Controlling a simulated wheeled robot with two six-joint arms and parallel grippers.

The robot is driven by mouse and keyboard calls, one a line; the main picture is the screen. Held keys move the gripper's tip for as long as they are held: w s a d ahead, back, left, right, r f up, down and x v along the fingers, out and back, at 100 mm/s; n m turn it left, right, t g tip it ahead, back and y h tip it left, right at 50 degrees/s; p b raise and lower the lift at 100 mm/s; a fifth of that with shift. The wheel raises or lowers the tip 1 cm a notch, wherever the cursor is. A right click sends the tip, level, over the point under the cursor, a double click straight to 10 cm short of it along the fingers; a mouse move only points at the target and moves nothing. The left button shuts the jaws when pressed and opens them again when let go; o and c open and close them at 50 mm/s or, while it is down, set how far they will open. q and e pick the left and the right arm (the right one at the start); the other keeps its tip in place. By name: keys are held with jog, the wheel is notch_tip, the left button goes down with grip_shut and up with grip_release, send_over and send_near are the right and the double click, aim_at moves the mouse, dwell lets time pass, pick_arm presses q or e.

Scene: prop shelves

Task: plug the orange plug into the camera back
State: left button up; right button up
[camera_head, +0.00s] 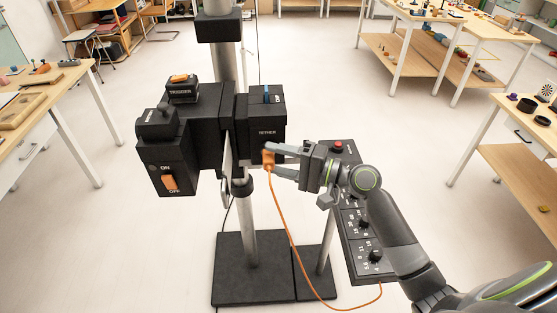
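The black camera (203,130) is mounted on a metal stand. Its back block, marked TETHER (267,118), is at the right end and has a blue part on top. The orange plug (267,160) is at the lower right of this block, with an orange cable hanging down from it. My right gripper (271,160) reaches in from the right, its fingers on either side of the plug. The plug appears held between the fingertips, beside or against the block. The socket is hidden, so I cannot tell whether the plug is in it. My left gripper is out of view.
A black control panel (352,225) with knobs and a red button stands right of the stand, below my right arm. The orange cable (293,258) loops down to it. The stand's black base (240,285) is on the floor. Wooden tables line both sides.

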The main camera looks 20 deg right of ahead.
jog(key=shift+s, duration=0.15)
jog(key=b+v, duration=0.5)
jog(key=v, duration=1.2)
dwell(0.6)
jog(key=shift+d, duration=0.15)
dwell(0.3)
